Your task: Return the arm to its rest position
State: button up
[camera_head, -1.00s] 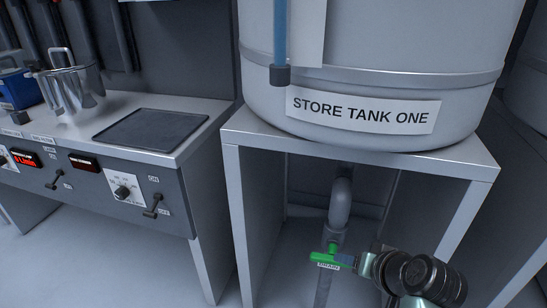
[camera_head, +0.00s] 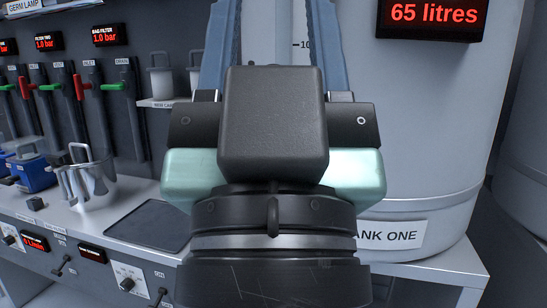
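My gripper (camera_head: 270,30) fills the middle of the camera_head view, close to the camera. Its two blue fingers point upward, and their tips run to or past the top edge. The fingers stand well apart, with only the background showing between them, so it looks open and empty. My wrist, with a black block, pale green sides and dark rings, shows below the fingers. It hides part of the store tank (camera_head: 430,120) and the left part of its label.
The tank stands on a metal frame (camera_head: 445,268); its display (camera_head: 432,14) reads 65 litres. At left, a bench holds a metal jug (camera_head: 88,180), a blue container (camera_head: 35,172) and a dark plate (camera_head: 150,224). Red and green valve handles line the wall behind.

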notch_tip(320, 180, up, 35)
jog(key=p, duration=3.2)
jog(key=shift+w+f, duration=0.1)
